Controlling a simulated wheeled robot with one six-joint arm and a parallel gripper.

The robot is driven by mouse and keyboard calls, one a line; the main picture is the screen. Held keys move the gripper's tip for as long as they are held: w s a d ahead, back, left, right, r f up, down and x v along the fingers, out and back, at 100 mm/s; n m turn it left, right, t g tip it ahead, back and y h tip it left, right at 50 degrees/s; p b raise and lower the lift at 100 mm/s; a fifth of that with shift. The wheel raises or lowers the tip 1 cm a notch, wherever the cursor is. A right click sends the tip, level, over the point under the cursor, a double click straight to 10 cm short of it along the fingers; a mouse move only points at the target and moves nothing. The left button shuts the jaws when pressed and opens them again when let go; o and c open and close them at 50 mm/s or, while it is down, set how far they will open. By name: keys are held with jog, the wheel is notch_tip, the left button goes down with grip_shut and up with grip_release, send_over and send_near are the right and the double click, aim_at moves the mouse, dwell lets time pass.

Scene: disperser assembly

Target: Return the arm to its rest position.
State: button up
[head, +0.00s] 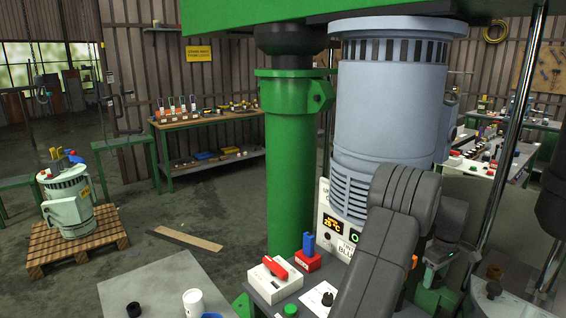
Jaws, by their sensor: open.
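My grey arm (385,225) rises in front of the machine, bent at the elbow, with its far part going down behind it on the right. My gripper (432,277), dark with teal-green parts, shows small just right of the arm, pointing downward. It looks open, and I see nothing held in it. Part of the wrist is hidden by the arm.
The disperser, with a green column (290,165) and a grey-blue motor (390,110), stands close by. Its control panel (335,225) is partly behind my arm. A grey tabletop (165,280) lies front left. A pallet (75,245) and a workbench (210,120) stand farther back.

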jog(key=shift+f+m, duration=0.15)
jog(key=shift+m, duration=0.25)
jog(key=m, duration=1.4)
jog(key=shift+m, duration=0.4)
jog(key=m, duration=0.4)
jog(key=shift+m+b, duration=0.3)
jog(key=shift+b, duration=0.05)
jog(key=shift+a, duration=0.1)
